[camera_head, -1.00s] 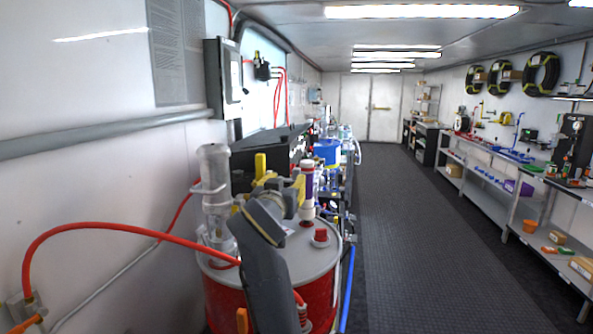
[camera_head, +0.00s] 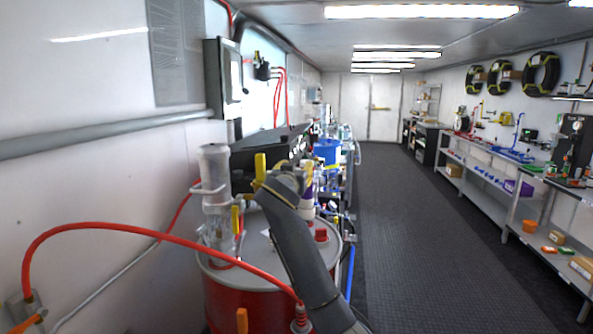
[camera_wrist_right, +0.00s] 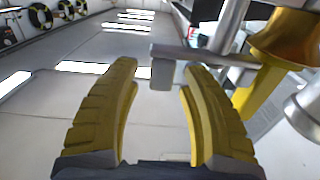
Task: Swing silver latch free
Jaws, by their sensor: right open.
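In the right wrist view, the yellow ridged fingers of my right gripper (camera_wrist_right: 158,66) are spread open and hold nothing. A grey metal bar with a squared end (camera_wrist_right: 163,70), which looks like the silver latch, reaches from the right across the gap near the fingertips. I cannot tell whether it lies between the fingers or beyond them. In the head view my right wrist (camera_head: 284,192) hides most of this gripper and the latch, above the red drum (camera_head: 235,293).
A clear cylinder (camera_head: 214,168) and an upright yellow handle (camera_head: 260,166) stand by the drum. A red hose (camera_head: 120,228) loops across the left. In the wrist view, a yellow fitting (camera_wrist_right: 285,40) and metal post (camera_wrist_right: 228,25) crowd the right finger. The aisle floor (camera_head: 430,250) is clear.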

